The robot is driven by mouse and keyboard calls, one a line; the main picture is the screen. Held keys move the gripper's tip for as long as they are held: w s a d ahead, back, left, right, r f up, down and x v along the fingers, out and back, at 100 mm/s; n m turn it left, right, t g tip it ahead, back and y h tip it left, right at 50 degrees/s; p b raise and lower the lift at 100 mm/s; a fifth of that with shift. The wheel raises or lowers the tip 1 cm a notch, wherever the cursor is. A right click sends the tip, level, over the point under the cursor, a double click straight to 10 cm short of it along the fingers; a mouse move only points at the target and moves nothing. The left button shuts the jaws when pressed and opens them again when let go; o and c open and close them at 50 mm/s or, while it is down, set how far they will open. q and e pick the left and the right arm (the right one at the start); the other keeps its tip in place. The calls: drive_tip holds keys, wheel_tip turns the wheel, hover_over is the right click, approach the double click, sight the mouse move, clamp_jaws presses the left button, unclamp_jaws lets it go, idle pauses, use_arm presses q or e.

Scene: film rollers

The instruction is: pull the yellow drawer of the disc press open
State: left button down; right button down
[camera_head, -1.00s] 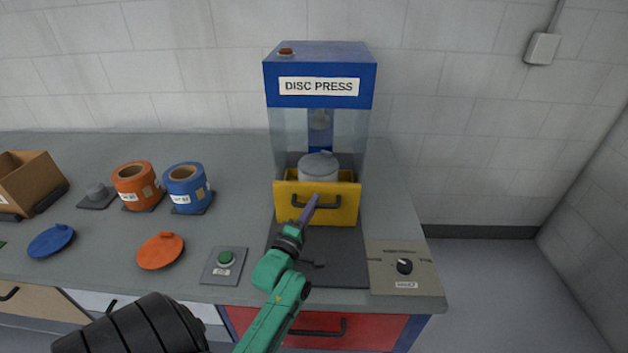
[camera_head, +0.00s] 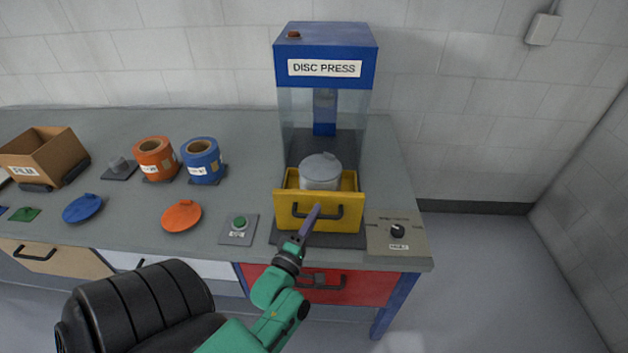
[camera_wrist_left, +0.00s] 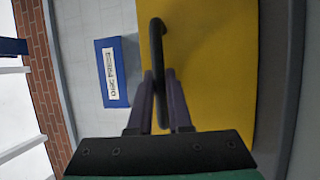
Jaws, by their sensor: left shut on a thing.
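The yellow drawer (camera_head: 341,220) of the blue disc press (camera_head: 325,68) stands pulled out in front of the press housing. A grey lidded canister (camera_head: 320,172) stands upright in the drawer. My left gripper (camera_head: 313,212) is at the drawer's black handle. In the left wrist view the purple fingers (camera_wrist_left: 160,95) are shut on the black handle (camera_wrist_left: 157,45), one on each side of it, with the yellow drawer front (camera_wrist_left: 210,70) behind. My right gripper is not in view.
Orange (camera_head: 182,216) and blue (camera_head: 83,209) lids, two film rolls and a cardboard box (camera_head: 45,158) are further left. A red drawer (camera_head: 350,288) is below.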

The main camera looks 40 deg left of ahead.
use_arm(q)
drive_tip(key=c, duration=0.8)
unclamp_jaws()
drive_tip(key=shift+c, duration=0.2)
drive_tip(key=b+v, duration=0.3)
drive_tip(key=v, duration=1.1)
drive_tip(key=shift+s, duration=0.2)
drive_tip(key=shift+d+f, duration=0.1)
